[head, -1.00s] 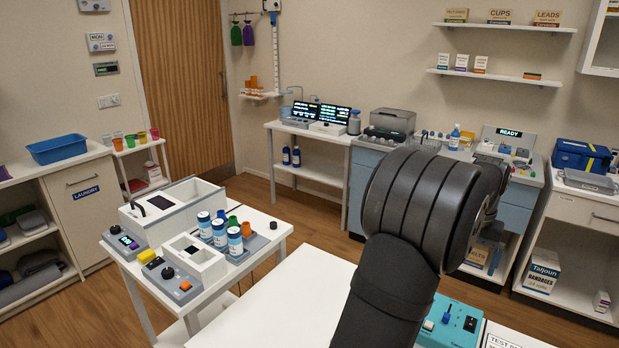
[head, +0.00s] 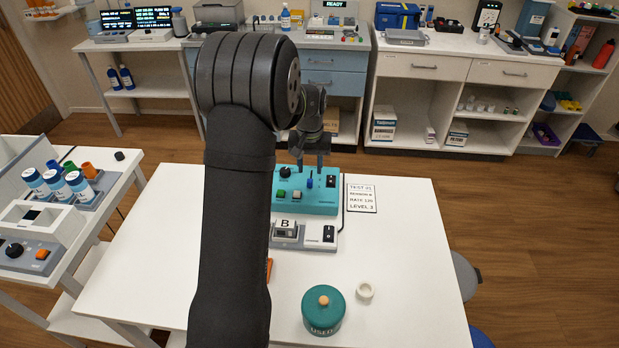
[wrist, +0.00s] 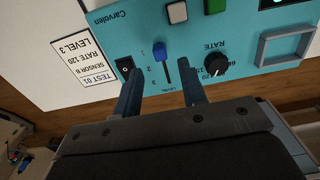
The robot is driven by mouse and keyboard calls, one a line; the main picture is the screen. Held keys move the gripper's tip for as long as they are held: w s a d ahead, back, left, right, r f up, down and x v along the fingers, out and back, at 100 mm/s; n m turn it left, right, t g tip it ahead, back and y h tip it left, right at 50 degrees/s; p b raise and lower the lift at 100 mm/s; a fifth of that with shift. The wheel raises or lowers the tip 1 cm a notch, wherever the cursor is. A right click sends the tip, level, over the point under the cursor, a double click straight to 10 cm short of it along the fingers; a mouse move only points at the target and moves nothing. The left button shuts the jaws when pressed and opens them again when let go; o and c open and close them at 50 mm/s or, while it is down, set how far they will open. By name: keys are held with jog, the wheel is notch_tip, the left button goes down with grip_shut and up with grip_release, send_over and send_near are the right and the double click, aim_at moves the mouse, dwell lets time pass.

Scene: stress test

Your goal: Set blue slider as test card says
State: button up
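The teal device (head: 300,206) stands on the white table and fills much of the wrist view (wrist: 105,30). Its blue slider (wrist: 158,54) sits beside the mark 1 of a LEVEL scale marked 1 to 3; the slider also shows in the head view (head: 310,183). The test card (wrist: 84,62) reads TEST 01, SENSOR B, RATE 120, LEVEL 3; it lies right of the device in the head view (head: 361,198). My gripper (wrist: 162,88) is open and empty. Its fingers are apart on either side of the slider's slot, near the 3 end; whether they touch the panel is unclear.
A black rocker switch (wrist: 124,66) and a black RATE knob (wrist: 216,64) flank the slider closely. A grey module marked B (head: 286,228), a teal USED pot (head: 323,310) and a white ring (head: 365,290) are nearer. The table's right side is clear.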

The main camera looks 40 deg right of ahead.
aim_at(310, 180)
notch_tip(310, 180, down, 5)
jog(key=shift+f, duration=0.15)
grip_shut()
